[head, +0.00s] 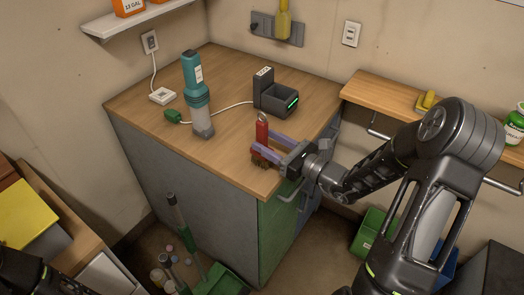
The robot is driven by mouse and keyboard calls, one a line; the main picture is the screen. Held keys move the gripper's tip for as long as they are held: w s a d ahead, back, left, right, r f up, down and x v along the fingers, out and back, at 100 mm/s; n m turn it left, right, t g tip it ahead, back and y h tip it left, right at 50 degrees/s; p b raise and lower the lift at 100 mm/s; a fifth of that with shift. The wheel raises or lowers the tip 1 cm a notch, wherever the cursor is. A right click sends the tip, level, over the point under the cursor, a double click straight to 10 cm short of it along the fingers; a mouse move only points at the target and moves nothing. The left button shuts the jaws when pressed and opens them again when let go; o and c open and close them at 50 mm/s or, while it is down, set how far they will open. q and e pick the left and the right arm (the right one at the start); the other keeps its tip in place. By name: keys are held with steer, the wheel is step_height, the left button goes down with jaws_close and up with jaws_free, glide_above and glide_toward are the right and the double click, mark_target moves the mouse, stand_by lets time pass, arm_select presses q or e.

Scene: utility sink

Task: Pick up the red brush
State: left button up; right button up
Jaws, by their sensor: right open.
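The red brush (262,131) stands upright near the right front edge of the wooden counter, with brown bristles at its lower end. My right gripper (267,146) reaches in from the right with its two pale purple fingers around the brush, one on its far side and one on its near side. The jaws are open; whether either finger touches the brush I cannot tell. The near finger hides part of the brush's lower half. At the lower left corner a dark part of my left arm shows, but its gripper is out of view.
A teal and grey handheld device (195,95) stands left on the counter (150,108). A black charger (275,98) with a green light is behind the brush. A wooden shelf (380,92) with a yellow item is at right. Counter space left of the brush is clear.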

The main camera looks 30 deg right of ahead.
steer(key=p+x, duration=0.1)
steer(key=x, duration=0.4)
steer(key=shift+w+p, duration=0.1)
steer(key=shift+p, duration=0.25)
steer(key=shift+f, duration=0.1)
jaws_close()
stand_by(0.5)
